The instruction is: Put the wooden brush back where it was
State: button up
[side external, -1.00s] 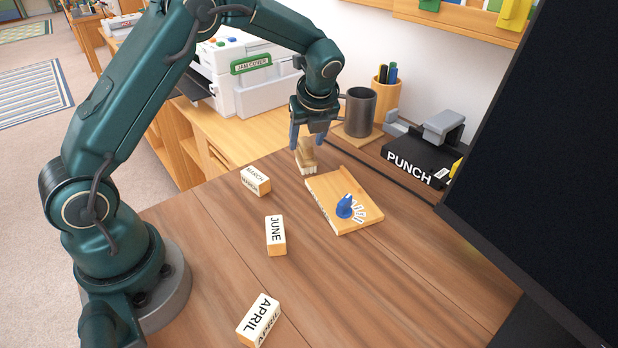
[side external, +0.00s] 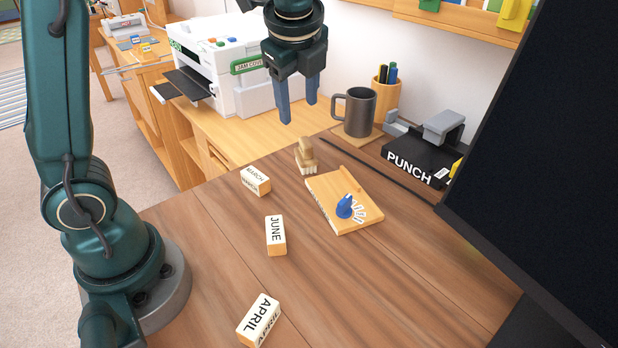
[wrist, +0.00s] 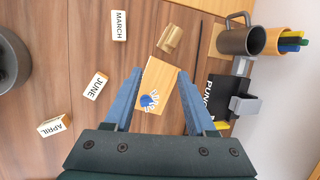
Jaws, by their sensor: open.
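The wooden brush (side external: 306,156) stands on the table, bristles down, just behind the light wooden board (side external: 318,203). It also shows in the wrist view (wrist: 171,38), beyond the far end of the board and a little apart from it. My gripper (side external: 298,112) is open and empty, raised well above the table and the brush. In the wrist view its two blue fingers (wrist: 159,80) are spread, with the board seen between them far below. A blue piece (side external: 345,206) and white marks are on the board.
Blocks reading MARCH (side external: 256,181), JUNE (side external: 276,235) and APRIL (side external: 259,320) lie on the table to the left and front. A dark mug (side external: 360,112), a pen cup (side external: 386,93) and a black punch (side external: 418,160) stand behind. A dark screen (side external: 545,180) bounds the right.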

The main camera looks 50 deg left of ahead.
jog(key=s+d+f+n+t+h, duration=0.1)
jog(key=s+d+n, duration=0.1)
jog(key=s+n, duration=0.5)
jog(key=s+d+f+n+t+h, duration=0.1)
jog(key=s+d+n+h, duration=0.1)
jog(key=s+n, duration=0.6)
jog(key=shift+s+d+f+n+t, duration=0.15)
jog(key=shift+d+n+t, duration=0.25)
jog(key=shift+d+n, duration=0.45)
